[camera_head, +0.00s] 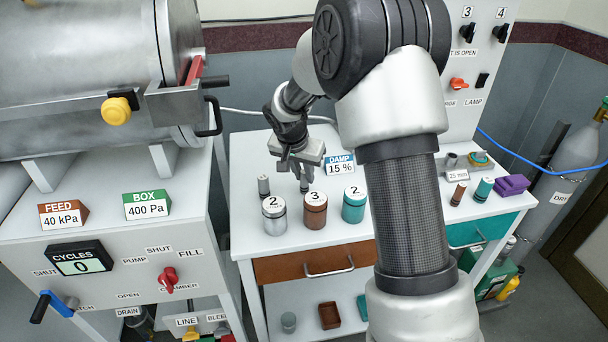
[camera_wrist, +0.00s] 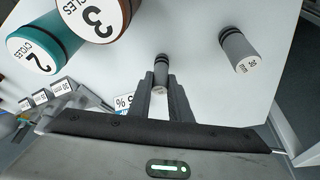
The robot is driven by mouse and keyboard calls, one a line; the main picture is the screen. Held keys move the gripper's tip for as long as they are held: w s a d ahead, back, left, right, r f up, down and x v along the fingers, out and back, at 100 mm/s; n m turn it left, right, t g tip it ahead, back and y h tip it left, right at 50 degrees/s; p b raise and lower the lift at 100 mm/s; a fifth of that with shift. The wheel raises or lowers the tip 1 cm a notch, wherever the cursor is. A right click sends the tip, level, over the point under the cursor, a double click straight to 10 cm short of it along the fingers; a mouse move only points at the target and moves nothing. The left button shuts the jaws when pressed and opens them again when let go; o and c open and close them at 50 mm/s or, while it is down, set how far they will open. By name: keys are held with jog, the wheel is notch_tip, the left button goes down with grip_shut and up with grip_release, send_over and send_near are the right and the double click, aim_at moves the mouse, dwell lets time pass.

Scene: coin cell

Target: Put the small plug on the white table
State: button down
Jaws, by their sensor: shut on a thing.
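My gripper (camera_head: 301,170) points down over the back left part of the white table (camera_head: 330,235). In the wrist view its two dark fingers (camera_wrist: 161,98) are shut on a small grey plug (camera_wrist: 161,72) with a dark band. The plug also shows below the fingers in the head view (camera_head: 304,186). It looks roughly upright, at or just above the table top; I cannot tell if it touches. A larger grey plug (camera_wrist: 240,50) marked in mm stands apart from it, to the left in the head view (camera_head: 263,187).
A silver canister (camera_head: 274,216), a brown canister (camera_head: 315,211) and a teal canister (camera_head: 354,206) stand in front of the held plug. A DAMP 15 % sign (camera_head: 340,165) stands right of my gripper.

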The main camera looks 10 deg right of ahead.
jog(key=shift+f, duration=0.15)
jog(key=c, duration=1.6)
grip_release()
jog(key=shift+c, duration=0.2)
